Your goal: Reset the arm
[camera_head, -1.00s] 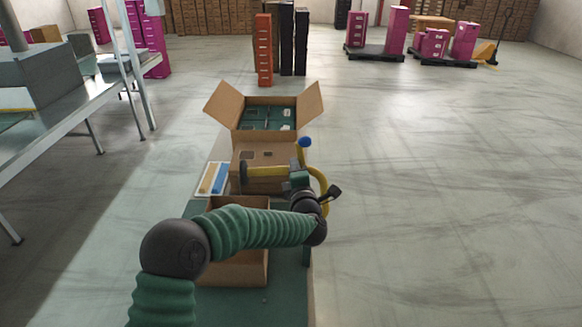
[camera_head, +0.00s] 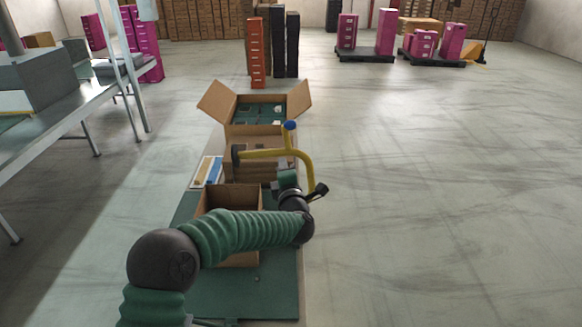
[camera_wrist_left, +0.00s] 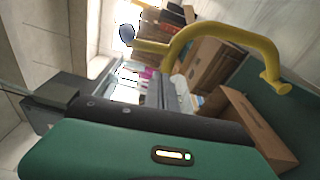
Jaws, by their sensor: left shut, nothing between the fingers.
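My left arm, with a dark elbow and a green ribbed sleeve, comes in from the lower left and stretches right across the green-topped table (camera_head: 240,292). My left gripper (camera_head: 288,179) is at its end, above the table's right side, shut and empty. A yellow bent bar (camera_head: 305,165) with a blue ball shows at the gripper; I cannot tell how it joins. The bar also shows large in the left wrist view (camera_wrist_left: 215,36). The fingertips are not clear. An open brown box (camera_head: 229,197) stands behind the forearm, partly hidden by it. My right gripper is not in view.
Closed brown boxes (camera_head: 238,172) and an open box (camera_head: 217,101) with green contents stand farther along. A flat blue and tan item (camera_head: 208,171) lies left of them. A metal bench (camera_head: 70,105) is at the left. The floor at right is clear.

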